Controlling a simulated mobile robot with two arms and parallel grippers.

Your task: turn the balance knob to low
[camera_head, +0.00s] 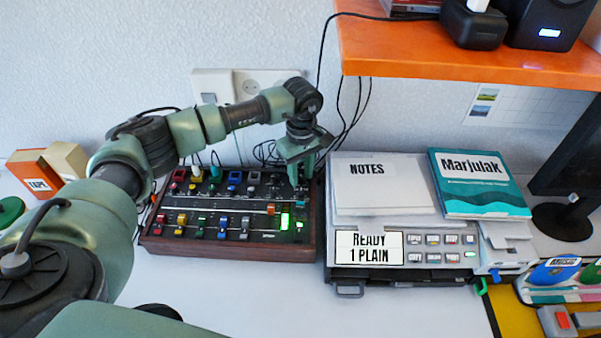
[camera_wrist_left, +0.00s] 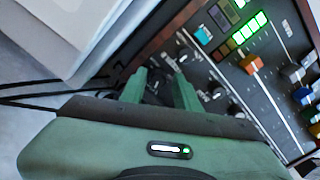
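The mixer (camera_head: 162,243) is a dark panel in a wooden case, with coloured sliders, several small knobs and lit green blocks. It also shows in the left wrist view (camera_wrist_left: 268,98). My left gripper (camera_head: 299,178) points down over the panel's back right corner. In the left wrist view its two green fingers (camera_wrist_left: 160,86) stand apart, with a dark knob-like shape partly hidden between them. I cannot tell whether they touch it. Two small dark knobs with white marks, one nearer (camera_wrist_left: 217,95) and one farther (camera_wrist_left: 184,57), are beside the fingers. The balance label is not readable.
A grey machine (camera_head: 400,273) bearing the notes stack (camera_head: 375,185) and a teal book (camera_head: 478,185) stands close to the mixer's right. An orange shelf (camera_head: 450,55) overhangs at upper right. Cables hang behind the gripper. White desk (camera_head: 260,295) in front is clear.

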